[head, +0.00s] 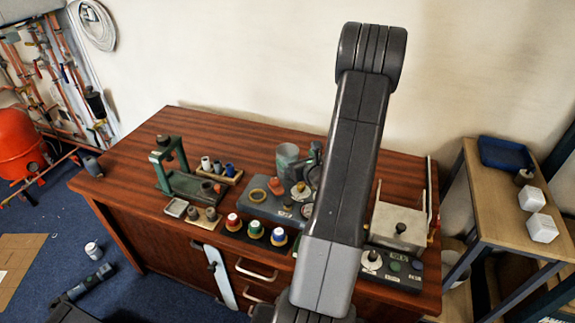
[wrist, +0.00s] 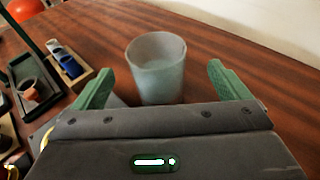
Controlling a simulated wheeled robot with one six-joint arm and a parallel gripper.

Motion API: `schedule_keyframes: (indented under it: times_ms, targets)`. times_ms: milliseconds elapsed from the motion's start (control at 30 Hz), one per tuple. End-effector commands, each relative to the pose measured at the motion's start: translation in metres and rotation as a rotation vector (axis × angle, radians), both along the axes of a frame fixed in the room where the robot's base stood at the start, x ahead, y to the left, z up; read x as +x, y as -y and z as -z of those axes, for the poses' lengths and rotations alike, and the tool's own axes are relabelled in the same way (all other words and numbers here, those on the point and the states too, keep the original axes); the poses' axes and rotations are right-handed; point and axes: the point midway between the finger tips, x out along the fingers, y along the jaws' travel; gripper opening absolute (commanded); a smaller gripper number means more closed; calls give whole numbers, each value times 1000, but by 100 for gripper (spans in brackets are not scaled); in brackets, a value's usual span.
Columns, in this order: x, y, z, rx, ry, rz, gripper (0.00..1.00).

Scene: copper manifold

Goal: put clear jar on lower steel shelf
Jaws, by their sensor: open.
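The clear jar (head: 287,160), a translucent grey-green cup, stands upright on the wooden bench toward its back. It also shows in the wrist view (wrist: 157,70), ahead of my gripper and between the lines of its two green fingers. My gripper (wrist: 160,72) is open, with a gap on either side of the jar and nothing held. In the head view my arm hides most of my gripper. No shelf is clearly identifiable as the lower steel shelf; a wood-topped rack (head: 490,205) with dark metal legs stands at the right, its lower part only partly visible.
A green press (head: 175,175), a small block with cylinders (head: 220,170) and a grey gauge box (head: 265,203) crowd the bench near the jar. A blue tray (head: 503,153) and white blocks (head: 541,228) are on the rack top. The bench's back left is clear.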

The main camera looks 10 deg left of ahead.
Motion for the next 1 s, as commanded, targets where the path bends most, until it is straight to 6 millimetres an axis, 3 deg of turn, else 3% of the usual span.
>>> schedule_keyframes:
  times_ms: [333, 633, 1000]
  targets:
    - [35, -30, 6, 0, 0, -2, 96]
    - [39, -32, 9, -1, 2, -2, 96]
    - [39, -32, 8, -1, 2, -2, 25]
